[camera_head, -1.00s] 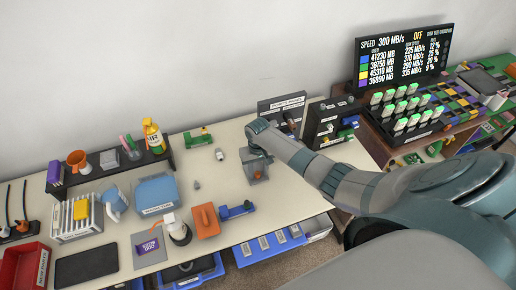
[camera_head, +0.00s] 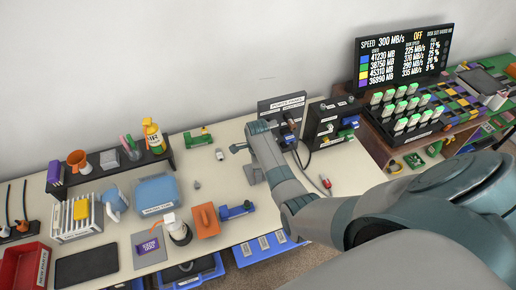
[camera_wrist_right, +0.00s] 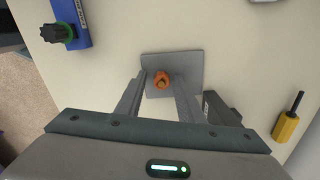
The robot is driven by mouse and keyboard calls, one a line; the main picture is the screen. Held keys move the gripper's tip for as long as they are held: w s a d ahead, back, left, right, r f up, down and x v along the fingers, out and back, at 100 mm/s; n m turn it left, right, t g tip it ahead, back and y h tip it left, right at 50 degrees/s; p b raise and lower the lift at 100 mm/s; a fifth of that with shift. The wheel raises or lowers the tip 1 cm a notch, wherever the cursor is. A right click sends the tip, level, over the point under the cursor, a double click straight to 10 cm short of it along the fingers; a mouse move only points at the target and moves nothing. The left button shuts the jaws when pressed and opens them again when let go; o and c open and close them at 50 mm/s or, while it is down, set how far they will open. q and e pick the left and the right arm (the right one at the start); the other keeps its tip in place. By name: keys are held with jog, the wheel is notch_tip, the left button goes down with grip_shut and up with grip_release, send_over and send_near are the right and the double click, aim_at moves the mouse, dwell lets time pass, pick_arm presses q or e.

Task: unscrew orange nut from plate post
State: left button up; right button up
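A grey square plate (camera_wrist_right: 188,66) lies on the cream table, with an orange nut (camera_wrist_right: 161,79) at its middle, in the right wrist view. The nut sits between the two fingers of my right gripper (camera_wrist_right: 160,86), with a small gap seeming to show on each side, so the fingers look open around it. In the head view my right forearm covers the nut and most of the gripper; only part of the plate (camera_head: 252,178) shows beside it. Whether the nut sits on a post is hidden from above. My left gripper is not in view.
A blue block with a dark green-rimmed knob (camera_wrist_right: 58,33) lies left of the plate in the wrist view. A yellow-handled tool (camera_wrist_right: 287,124) lies to the right. An orange block (camera_head: 206,221) lies left of my arm, and a red-tipped cable (camera_head: 325,182) lies right of it.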

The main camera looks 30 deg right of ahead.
jog(key=shift+m, duration=0.3)
jog(key=shift+w, duration=0.1)
jog(key=shift+c, duration=0.6)
